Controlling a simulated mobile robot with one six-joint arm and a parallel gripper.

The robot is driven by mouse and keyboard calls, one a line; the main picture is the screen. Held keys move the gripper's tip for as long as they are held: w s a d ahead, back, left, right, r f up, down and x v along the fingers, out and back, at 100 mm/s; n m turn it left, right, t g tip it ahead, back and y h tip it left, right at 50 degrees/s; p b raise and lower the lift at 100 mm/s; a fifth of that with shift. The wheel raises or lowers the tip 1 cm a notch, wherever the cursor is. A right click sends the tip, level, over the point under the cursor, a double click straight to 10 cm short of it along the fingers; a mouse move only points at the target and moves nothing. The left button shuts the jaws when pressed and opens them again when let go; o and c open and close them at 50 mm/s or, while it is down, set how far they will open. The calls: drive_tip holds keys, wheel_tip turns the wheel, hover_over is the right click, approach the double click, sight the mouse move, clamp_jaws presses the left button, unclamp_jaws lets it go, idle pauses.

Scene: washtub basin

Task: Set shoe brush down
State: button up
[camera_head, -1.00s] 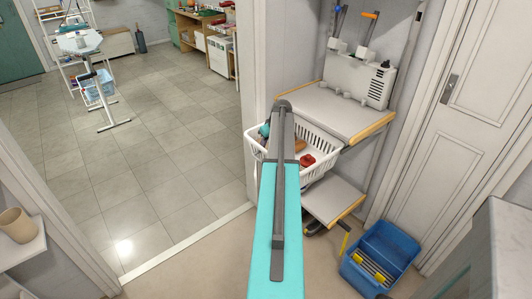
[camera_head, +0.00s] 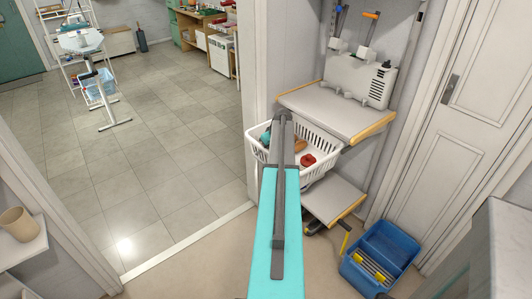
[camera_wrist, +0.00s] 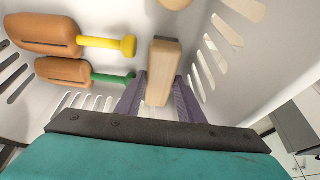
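The shoe brush (camera_wrist: 164,62), a light wooden block, is between the two purple fingers of my gripper (camera_wrist: 162,78) in the wrist view. The fingers lie close against both its sides and appear shut on it. The brush is inside the white basket (camera_head: 320,146), near one slotted wall; whether it touches the basket floor is unclear.
Two brown shoe trees lie in the basket, one with a yellow knob (camera_wrist: 128,45), one with a green knob (camera_wrist: 128,79). A red thing (camera_head: 308,160) is in the basket too. A shelf (camera_head: 335,112) stands close beside it. A blue bin (camera_head: 380,258) is on the floor.

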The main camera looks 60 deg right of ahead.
drive_tip(key=shift+r, duration=0.15)
drive_tip(key=b+v, duration=0.1)
drive_tip(key=v, duration=1.1)
drive_tip(key=shift+w+r, duration=0.1)
idle(0.9)
drive_tip(key=shift+r, duration=0.1)
